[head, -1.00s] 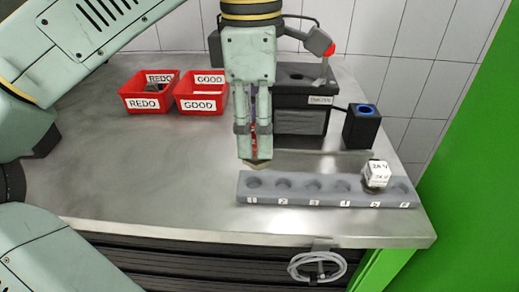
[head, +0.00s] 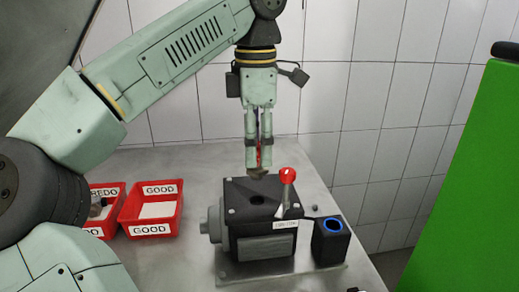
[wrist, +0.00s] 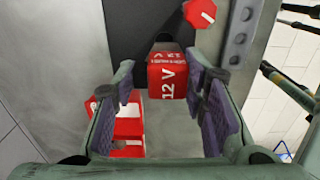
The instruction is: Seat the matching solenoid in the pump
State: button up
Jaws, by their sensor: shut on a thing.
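My gripper (head: 258,165) points down above the pump (head: 265,240), near the rear of its dark top. It is shut on a red solenoid (wrist: 167,78), which shows between the purple finger pads in the wrist view and is marked 12 V. In the head view only a thin strip of its red shows between the fingers. The solenoid appears to be clear of the pump. The round hole (head: 257,199) in the pump's top looks empty. A white label (head: 285,224) sits on the pump's front edge; its print is too small to read.
A black box with a blue ring (head: 331,240) stands to the right. The red GOOD bin (head: 151,210) and the partly hidden REDO bin (head: 103,203) are to the left.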

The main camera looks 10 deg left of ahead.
aim_at(256, 177)
jog(key=shift+f+b, duration=0.7)
jog(key=shift+f, duration=1.65)
jog(key=shift+p, duration=0.45)
jog(key=shift+f+b, duration=0.7)
jog(key=shift+f, duration=0.4)
jog(key=o, duration=1.1)
jog(key=shift+c, duration=0.2)
jog(key=shift+o, duration=0.2)
jog(key=o, duration=0.3)
jog(key=shift+o, duration=0.2)
